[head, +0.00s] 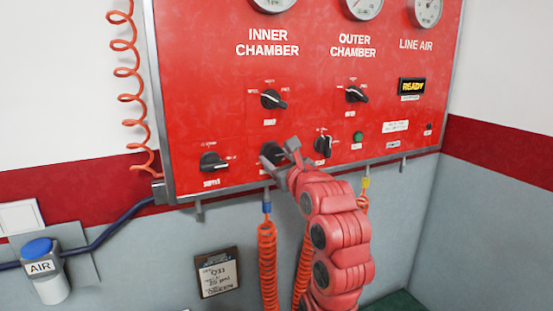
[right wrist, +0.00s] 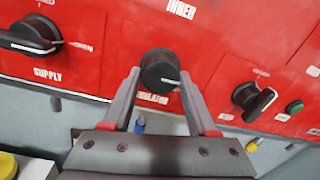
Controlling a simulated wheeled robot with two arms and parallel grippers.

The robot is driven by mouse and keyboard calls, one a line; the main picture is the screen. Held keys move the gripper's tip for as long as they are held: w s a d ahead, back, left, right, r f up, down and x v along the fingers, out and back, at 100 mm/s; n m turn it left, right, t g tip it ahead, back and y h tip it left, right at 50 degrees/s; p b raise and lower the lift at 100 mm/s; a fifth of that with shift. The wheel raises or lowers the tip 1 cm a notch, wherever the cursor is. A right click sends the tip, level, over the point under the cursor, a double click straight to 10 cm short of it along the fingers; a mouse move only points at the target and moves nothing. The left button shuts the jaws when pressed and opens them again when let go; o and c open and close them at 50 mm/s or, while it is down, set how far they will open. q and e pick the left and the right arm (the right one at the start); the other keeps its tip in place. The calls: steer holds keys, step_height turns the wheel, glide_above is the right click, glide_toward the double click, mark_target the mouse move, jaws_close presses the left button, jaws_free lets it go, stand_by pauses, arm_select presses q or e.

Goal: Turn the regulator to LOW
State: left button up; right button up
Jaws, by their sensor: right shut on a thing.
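The regulator knob (head: 271,150) is a round black knob low on the red panel (head: 215,110), partly hidden by my gripper in the head view. In the right wrist view the knob (right wrist: 159,66) sits between the two fingers, with a white mark pointing to the lower right. The label below it is partly covered and reads "ULATOR". My right gripper (head: 281,156) is shut on this knob, one grey finger on each side. The LOW marking cannot be made out. My left gripper is not in view.
The supply knob (head: 213,162) is to the left and another black knob (head: 323,145) to the right. Two more knobs (head: 273,99) (head: 356,94) sit above. Orange coiled hoses (head: 267,262) hang below the panel. A clipboard (head: 217,274) is on the wall.

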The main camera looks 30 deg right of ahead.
steer(key=c, duration=0.5)
steer(key=shift+c, duration=0.2)
steer(key=shift+f, duration=0.1)
